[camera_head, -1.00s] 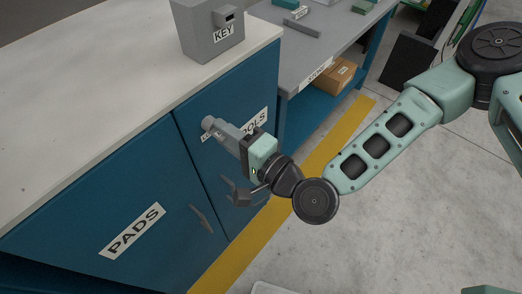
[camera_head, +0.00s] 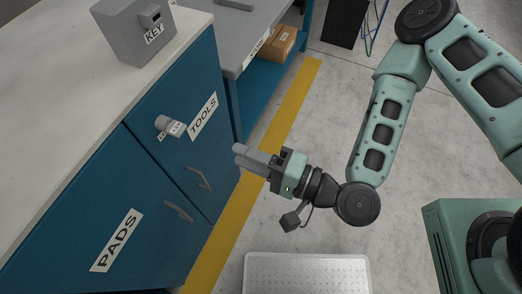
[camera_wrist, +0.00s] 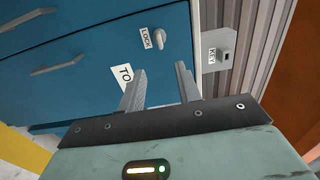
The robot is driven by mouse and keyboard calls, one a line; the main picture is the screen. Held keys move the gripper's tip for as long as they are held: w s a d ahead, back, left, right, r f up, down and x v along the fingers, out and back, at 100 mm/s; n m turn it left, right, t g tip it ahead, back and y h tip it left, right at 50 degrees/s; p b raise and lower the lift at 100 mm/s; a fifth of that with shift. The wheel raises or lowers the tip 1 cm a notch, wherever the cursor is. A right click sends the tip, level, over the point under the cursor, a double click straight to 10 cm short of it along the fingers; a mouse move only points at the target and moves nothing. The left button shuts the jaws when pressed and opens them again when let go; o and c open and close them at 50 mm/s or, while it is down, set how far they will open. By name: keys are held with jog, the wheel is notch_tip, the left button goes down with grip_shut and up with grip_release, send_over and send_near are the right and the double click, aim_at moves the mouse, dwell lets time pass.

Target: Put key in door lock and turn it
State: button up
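A light grey knob-like piece (camera_head: 168,124) sticks out of the blue TOOLS door (camera_head: 185,160) by the LOCK label. It also shows in the wrist view (camera_wrist: 159,39). I cannot tell whether it is the key's head or part of the lock, and no other key shows. My gripper (camera_head: 242,152) is in front of the door, to the right of the knob and apart from it. In the wrist view its two fingers (camera_wrist: 160,80) are spread with nothing between them. The door looks closed.
A grey box labelled KEY (camera_head: 135,30) stands on the white countertop (camera_head: 50,90). The PADS door (camera_head: 90,215) is beside the TOOLS door. A grey bench with a cardboard box (camera_head: 277,43) stands behind. Open floor with a yellow stripe (camera_head: 285,110) lies to the right.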

jog(key=p+v, duration=0.1)
jog(key=v, duration=0.1)
jog(key=shift+s+d, duration=0.1)
jog(key=shift+d, duration=0.15)
dwell(0.8)
